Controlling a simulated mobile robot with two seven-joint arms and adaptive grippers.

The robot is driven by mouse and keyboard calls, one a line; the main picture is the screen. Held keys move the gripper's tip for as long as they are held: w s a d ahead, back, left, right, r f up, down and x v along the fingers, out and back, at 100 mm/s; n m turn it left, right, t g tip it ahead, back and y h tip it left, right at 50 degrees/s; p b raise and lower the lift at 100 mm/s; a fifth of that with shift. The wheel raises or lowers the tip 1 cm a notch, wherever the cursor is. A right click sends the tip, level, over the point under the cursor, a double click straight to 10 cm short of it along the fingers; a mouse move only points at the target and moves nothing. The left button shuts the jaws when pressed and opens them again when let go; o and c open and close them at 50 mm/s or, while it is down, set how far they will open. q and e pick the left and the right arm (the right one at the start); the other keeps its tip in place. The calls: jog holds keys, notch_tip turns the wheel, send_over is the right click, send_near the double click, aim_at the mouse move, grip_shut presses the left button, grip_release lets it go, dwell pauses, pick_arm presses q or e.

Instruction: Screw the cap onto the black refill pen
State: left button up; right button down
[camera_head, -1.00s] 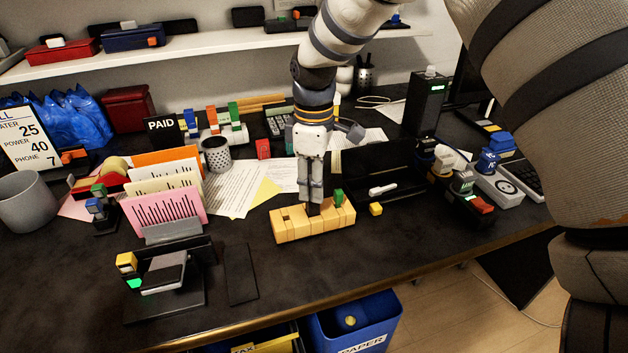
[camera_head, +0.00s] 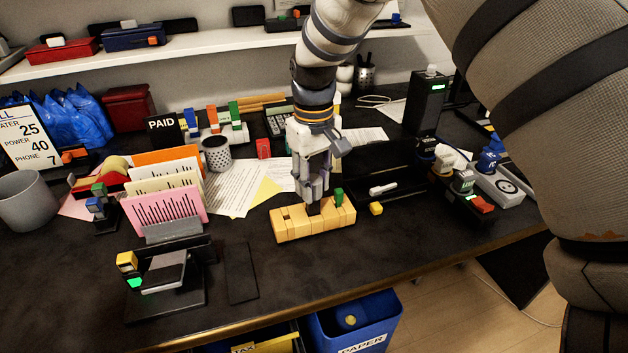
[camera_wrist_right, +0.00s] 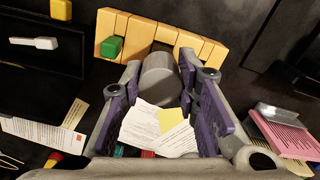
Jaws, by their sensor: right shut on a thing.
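The yellow slotted block (camera_head: 292,231) stands on the dark desk; it also shows at the top of the right wrist view (camera_wrist_right: 210,48). My right gripper (camera_head: 314,200) points down over the block's middle. In the right wrist view, its purple-padded fingers (camera_wrist_right: 160,75) are shut around a dark grey cylinder (camera_wrist_right: 158,82), seemingly the cap. A dark bit (camera_head: 313,209) shows below the fingertips at the block. The black refill pen cannot be told apart, and whether the cap touches it is hidden. My left gripper is not in view.
A green piece (camera_head: 338,195) stands in the block, close to the right of the gripper. A yellow cube (camera_head: 376,208) and a white piece (camera_head: 383,189) lie to the right. Pink cards (camera_head: 168,217) stand left. The desk in front of the block is clear.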

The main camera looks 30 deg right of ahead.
jog(key=m, duration=1.2)
jog(key=shift+w+a, duration=0.1)
jog(key=shift+a, duration=0.05)
jog(key=c, duration=1.4)
grip_release()
jog(key=shift+c, duration=0.2)
